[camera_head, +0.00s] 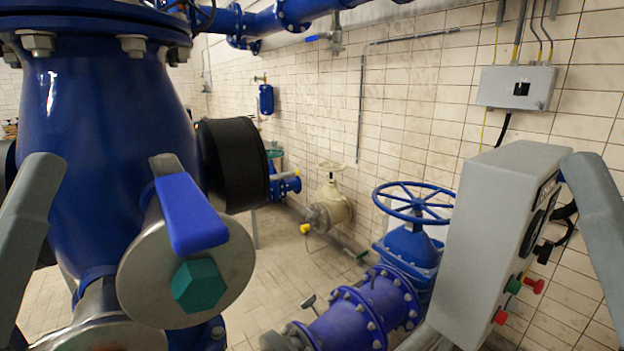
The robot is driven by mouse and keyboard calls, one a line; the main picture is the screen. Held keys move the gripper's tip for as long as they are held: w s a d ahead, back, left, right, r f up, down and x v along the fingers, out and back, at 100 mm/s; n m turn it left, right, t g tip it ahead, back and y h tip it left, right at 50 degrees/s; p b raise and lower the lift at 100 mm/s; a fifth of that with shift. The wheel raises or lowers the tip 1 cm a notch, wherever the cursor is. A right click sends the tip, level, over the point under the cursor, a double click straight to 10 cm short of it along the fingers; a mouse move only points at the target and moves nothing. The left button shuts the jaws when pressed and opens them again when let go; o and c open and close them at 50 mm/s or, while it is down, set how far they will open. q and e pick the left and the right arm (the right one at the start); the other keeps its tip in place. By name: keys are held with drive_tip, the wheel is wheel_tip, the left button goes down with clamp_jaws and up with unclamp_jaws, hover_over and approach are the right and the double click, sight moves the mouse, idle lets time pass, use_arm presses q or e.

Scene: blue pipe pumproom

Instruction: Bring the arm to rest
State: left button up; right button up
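A grey link of my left arm stands at the left edge, in front of the large blue pipe body (105,130). A grey link of my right arm slants down at the right edge, beside the grey control box (500,235). No gripper fingers show on either side, so both grippers are out of view. Neither arm link visibly holds anything.
A round metal flange with a blue lever (188,212) and green hex nut (198,286) stands close at centre left. A blue handwheel (413,202) tops a valve on the blue pipe (358,318). Red buttons project from the control box. Tiled floor shows between.

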wheel_tip(320, 180, up, 29)
drive_tip(key=p, duration=2.6)
drive_tip(key=shift+a, duration=0.15)
